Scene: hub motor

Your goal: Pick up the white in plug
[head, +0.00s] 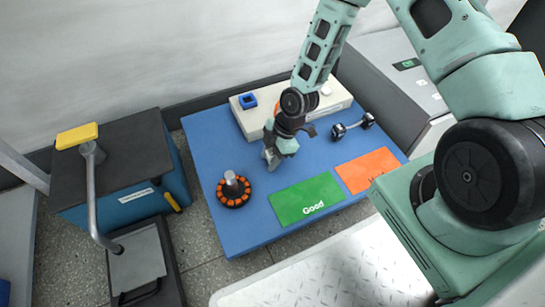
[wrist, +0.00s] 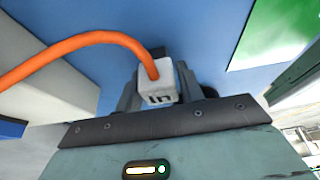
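The white in plug (wrist: 162,82) shows in the wrist view, with "In" printed on its face and a thick orange cable (wrist: 85,38) curving off to the left. The plug sits between the grey fingers of my gripper (head: 271,158), which look closed on its sides. In the head view, my gripper points down over the middle of the blue table (head: 213,143). The plug cannot be made out there, and its far end is hidden in the wrist view.
A black rotor with orange segments (head: 233,192) stands left of my gripper. Green "Good" (head: 305,199) and orange (head: 366,169) mats lie at the front. A white box (head: 252,122) bears a blue square part (head: 248,101). A dark metal part (head: 353,126) lies right.

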